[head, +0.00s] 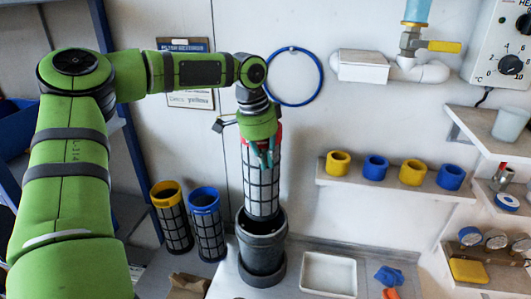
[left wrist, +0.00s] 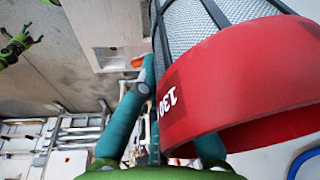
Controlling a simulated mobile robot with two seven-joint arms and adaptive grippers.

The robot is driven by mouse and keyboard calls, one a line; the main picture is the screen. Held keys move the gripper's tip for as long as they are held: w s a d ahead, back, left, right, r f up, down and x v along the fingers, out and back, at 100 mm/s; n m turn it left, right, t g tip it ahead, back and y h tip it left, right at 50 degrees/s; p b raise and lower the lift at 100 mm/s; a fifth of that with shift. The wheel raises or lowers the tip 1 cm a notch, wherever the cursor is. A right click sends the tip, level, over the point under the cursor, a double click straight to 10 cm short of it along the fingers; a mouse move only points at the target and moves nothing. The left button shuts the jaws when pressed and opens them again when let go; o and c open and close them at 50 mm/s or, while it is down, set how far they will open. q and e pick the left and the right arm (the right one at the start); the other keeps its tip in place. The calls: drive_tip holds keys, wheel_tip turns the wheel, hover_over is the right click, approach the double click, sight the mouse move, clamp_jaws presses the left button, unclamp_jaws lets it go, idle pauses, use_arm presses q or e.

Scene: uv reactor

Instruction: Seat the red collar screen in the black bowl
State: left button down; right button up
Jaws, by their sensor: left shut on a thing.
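The red collar screen (head: 262,185) is a grey mesh cylinder with dark bands. It hangs about upright, its lower end at the mouth of the black bowl (head: 262,252); the bowl's rim hides whether its foot is inside. My left gripper (head: 262,148) is shut on the red collar at the top, and its fingers straddle the collar wall. In the left wrist view the red collar (left wrist: 240,90) fills the right side, marked "130", with mesh behind it. A small green and black shape at the upper left of that view seems to be my right gripper (left wrist: 22,42); its fingers are too small to judge.
A yellow-collared screen (head: 171,215) and a blue-collared screen (head: 206,222) stand left of the bowl. A white tray (head: 328,291) lies to its right, beside blue and orange pieces. A shelf (head: 395,188) with yellow and blue rings is on the wall at right.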

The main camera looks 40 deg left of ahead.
sight(261, 171)
use_arm(q)
wheel_tip(261, 171, down, 3)
drive_tip(key=shift+r+b, duration=0.1)
drive_tip(key=shift+b, duration=0.3)
use_arm(e)
drive_tip(key=shift+d+f, duration=0.2)
drive_tip(key=shift+f, duration=0.3)
drive_tip(key=shift+d, duration=0.15)
drive_tip(key=shift+r, duration=0.2)
use_arm(q)
drive_tip(key=shift+p, duration=0.5)
use_arm(e)
drive_tip(key=shift+r, duration=0.3)
use_arm(q)
drive_tip(key=shift+p, duration=0.55)
use_arm(e)
drive_tip(key=shift+r, duration=0.55)
